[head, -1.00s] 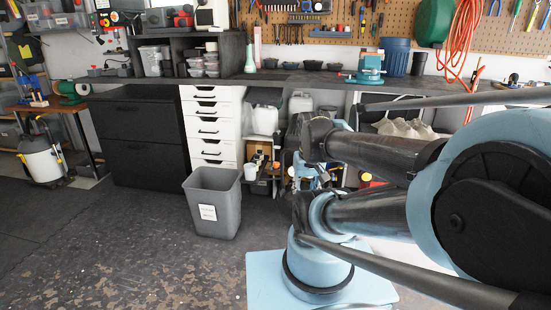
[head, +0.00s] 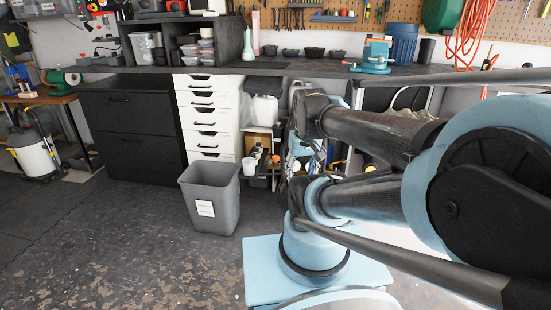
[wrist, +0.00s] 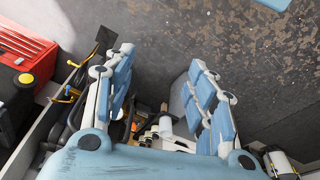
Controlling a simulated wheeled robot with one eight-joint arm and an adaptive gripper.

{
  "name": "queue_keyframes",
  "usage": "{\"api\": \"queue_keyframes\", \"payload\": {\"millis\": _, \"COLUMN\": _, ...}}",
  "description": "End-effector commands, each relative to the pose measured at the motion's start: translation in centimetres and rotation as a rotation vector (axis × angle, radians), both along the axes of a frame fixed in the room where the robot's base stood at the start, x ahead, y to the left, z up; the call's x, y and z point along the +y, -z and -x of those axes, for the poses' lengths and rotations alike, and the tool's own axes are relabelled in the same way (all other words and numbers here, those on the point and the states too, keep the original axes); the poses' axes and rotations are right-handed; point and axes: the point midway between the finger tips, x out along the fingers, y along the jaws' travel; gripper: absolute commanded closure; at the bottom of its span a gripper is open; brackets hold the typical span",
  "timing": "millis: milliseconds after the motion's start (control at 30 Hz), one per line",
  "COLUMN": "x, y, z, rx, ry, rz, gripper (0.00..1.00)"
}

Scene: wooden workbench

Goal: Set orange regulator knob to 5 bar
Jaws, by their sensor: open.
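I cannot make out the orange regulator knob in either view. My gripper (wrist: 160,58) is open and empty in the wrist view, its two blue and white fingers spread apart above the floor. Small yellow, white and orange items (wrist: 140,128) show low between and behind the fingers, too small to identify. In the head view my gripper (head: 305,150) hangs in front of the cluttered space under the workbench (head: 290,69), partly hidden by my arm.
A grey bin (head: 212,200) stands on the floor before white drawers (head: 206,120) and a black cabinet (head: 130,130). A teal vise (head: 375,57) sits on the bench. A red toolbox (wrist: 25,50) is left in the wrist view. The floor at left is open.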

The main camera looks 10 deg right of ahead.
Motion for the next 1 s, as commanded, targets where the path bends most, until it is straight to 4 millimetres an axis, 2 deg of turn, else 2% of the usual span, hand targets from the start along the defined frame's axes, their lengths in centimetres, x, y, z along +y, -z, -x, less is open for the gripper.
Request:
{"api": "queue_keyframes", "payload": {"millis": 200, "x": 0.0, "y": -3.7, "z": -4.5, "rx": 0.017, "ry": -0.049, "rz": 0.009, "gripper": 0.49}}
{"api": "queue_keyframes", "payload": {"millis": 500, "x": 0.1, "y": -7.3, "z": -11.9, "rx": 0.044, "ry": -0.131, "rz": 0.022, "gripper": 0.49}}
{"api": "queue_keyframes", "payload": {"millis": 767, "x": 0.1, "y": -8.9, "z": -19.1, "rx": 0.068, "ry": -0.201, "rz": 0.031, "gripper": 0.49}}
{"api": "queue_keyframes", "payload": {"millis": 1000, "x": 0.1, "y": -8.9, "z": -26.0, "rx": 0.09, "ry": -0.265, "rz": 0.039, "gripper": 0.49}}
